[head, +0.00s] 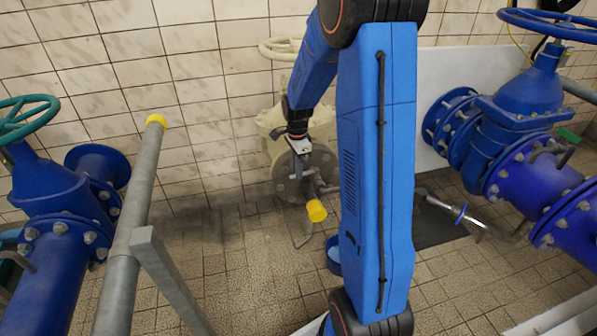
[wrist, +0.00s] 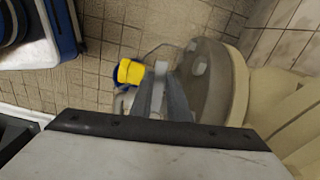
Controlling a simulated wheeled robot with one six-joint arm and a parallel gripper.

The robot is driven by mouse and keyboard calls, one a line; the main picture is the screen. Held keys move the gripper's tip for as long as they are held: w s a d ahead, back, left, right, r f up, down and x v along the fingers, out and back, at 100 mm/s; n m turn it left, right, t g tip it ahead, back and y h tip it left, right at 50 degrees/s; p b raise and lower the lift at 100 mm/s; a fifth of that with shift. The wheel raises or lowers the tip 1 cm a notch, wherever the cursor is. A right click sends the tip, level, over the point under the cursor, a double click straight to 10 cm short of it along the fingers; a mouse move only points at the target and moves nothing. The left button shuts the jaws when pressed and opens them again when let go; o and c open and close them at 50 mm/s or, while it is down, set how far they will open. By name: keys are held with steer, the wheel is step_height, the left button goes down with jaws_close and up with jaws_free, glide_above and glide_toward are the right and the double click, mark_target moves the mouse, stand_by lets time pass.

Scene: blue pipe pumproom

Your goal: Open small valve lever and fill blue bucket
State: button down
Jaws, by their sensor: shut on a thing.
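My gripper (head: 304,172) reaches down in front of the cream flanged valve at the wall. In the wrist view its two grey fingers (wrist: 163,90) are shut on a small light-grey piece, the small valve lever (wrist: 160,68). The lever's far end is hidden by the fingers. A yellow-ended spout (head: 316,211) sticks out below my gripper; it also shows in the wrist view (wrist: 131,72). The blue bucket (head: 333,257) stands on the floor below the spout, partly hidden by my arm. In the wrist view a little blue shows behind the yellow end. No water is visible.
The cream valve body (wrist: 228,85) is close beside my gripper. Large blue pipes with valves stand at left (head: 60,215) and right (head: 535,150). A grey rail (head: 135,230) with a yellow cap rises at left. Tiled floor (head: 250,270) in front is clear.

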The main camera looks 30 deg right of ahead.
steer(key=shift+w+d+m, duration=0.1)
steer(key=shift+w+m, duration=0.45)
steer(key=shift+m, duration=0.35)
steer(key=c, duration=1.7)
jaws_free()
steer(key=shift+r, duration=0.1)
step_height(320, 180, up, 17)
steer(key=shift+r, duration=0.15)
